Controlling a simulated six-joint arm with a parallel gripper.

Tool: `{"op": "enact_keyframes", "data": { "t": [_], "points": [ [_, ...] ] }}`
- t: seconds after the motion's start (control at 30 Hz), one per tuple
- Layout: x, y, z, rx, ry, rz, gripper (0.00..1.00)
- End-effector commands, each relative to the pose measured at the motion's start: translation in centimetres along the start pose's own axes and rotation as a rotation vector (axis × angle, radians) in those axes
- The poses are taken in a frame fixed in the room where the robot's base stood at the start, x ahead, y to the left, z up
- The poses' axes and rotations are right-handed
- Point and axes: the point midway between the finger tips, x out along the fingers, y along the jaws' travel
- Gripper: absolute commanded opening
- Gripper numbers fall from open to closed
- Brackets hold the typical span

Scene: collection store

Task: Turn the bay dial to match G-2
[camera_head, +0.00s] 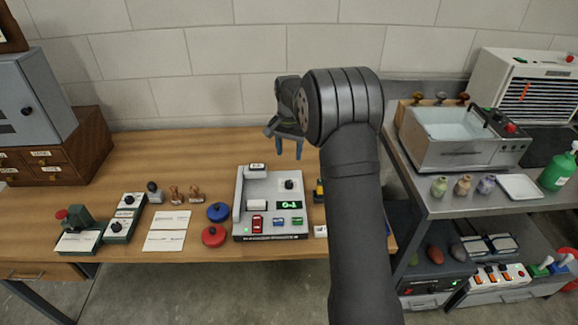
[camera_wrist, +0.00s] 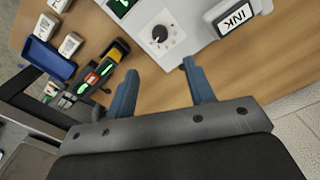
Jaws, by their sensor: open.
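A grey console (camera_head: 268,229) stands on the wooden bench. It carries a round black dial (camera_head: 289,185) on a pale plate, with a small green-lit display (camera_head: 289,205) below it that seems to read "0-1" or "G-1". The dial (camera_wrist: 160,34) also shows in the wrist view, with a white pointer mark and scale marks around it. My gripper (camera_head: 288,150) is open and empty, above and behind the console. In the wrist view its blue fingers (camera_wrist: 160,70) are apart and do not touch the dial. I cannot read the dial's scale labels.
A white block marked INK (camera_wrist: 236,21) sits beside the dial. Red and blue round pads (camera_head: 214,236), stamps (camera_head: 176,194) and cards (camera_head: 167,220) lie left of the console.

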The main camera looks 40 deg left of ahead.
Motion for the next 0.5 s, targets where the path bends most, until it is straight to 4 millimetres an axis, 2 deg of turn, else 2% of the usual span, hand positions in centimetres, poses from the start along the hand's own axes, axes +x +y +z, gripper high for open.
{"op": "enact_keyframes", "data": {
  "t": [0.1,0.2,0.5],
  "points": [
    [-2.3,0.0,0.0,0.000,0.002,-0.001,0.49],
    [-3.5,0.0,0.0,0.000,0.000,0.000,0.49],
    [-4.6,0.0,0.0,0.000,-0.001,0.001,0.49]
  ]
}}
